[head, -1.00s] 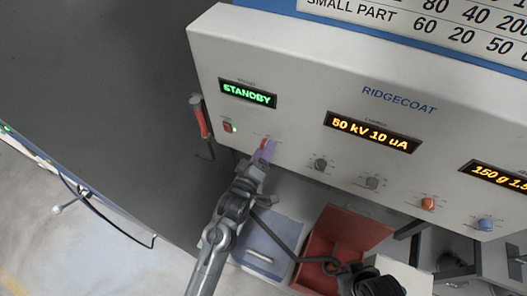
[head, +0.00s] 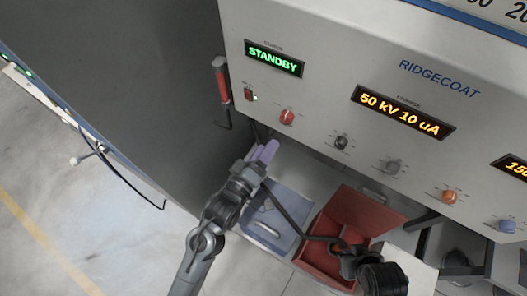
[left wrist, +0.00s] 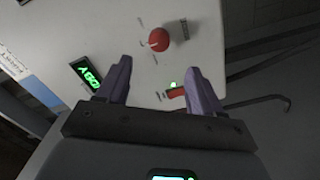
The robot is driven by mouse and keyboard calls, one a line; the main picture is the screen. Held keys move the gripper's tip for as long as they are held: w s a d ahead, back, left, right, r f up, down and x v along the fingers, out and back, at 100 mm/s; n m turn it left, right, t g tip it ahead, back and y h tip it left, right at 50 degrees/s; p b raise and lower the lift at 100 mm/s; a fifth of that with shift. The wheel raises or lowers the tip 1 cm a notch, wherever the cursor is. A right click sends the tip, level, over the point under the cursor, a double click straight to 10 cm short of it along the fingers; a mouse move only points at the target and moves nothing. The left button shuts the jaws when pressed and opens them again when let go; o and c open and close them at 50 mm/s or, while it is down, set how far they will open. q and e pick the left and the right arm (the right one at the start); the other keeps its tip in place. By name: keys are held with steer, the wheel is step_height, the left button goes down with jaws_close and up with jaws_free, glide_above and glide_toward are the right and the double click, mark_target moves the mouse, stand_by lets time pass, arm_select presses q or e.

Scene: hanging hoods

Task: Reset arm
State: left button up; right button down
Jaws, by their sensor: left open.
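My left gripper (head: 264,152) is in the lower middle of the head view, below the front of the white control panel (head: 330,70). Its purple fingers are apart and empty in the left wrist view (left wrist: 157,85). A red knob (head: 287,117) is on the panel just above the fingertips, clear of them. The knob also shows beyond the fingers in the left wrist view (left wrist: 159,40). A dark gripper-like part (head: 375,275) shows at the lower right; whether it is my right gripper is unclear, and no right fingertips show.
The panel has a green STANDBY display (head: 274,58), an amber display (head: 403,112) and several more knobs. A red-handled tool (head: 221,82) hangs at its left edge. A red open box (head: 345,225) and a blue-grey tray (head: 285,205) lie below.

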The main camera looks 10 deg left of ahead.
arm_select(q)
steer(key=shift+s, duration=0.15)
stand_by(0.3)
steer(key=s+a+f+m+g+y+p, duration=0.1)
steer(key=s+a+m+g+y+p, duration=0.2)
steer(key=s+a+g, duration=0.3)
steer(key=s+a+f+m+g+y+p, duration=0.2)
steer(key=s+a+m+g+y+p, duration=0.2)
steer(key=s+a, duration=0.7)
steer(key=s+m+g+p, duration=0.1)
steer(key=s+g, duration=0.1)
steer(key=s, duration=0.3)
steer(key=shift+a+m+g, duration=0.3)
steer(key=shift+g, duration=0.1)
steer(key=shift+s, duration=0.1)
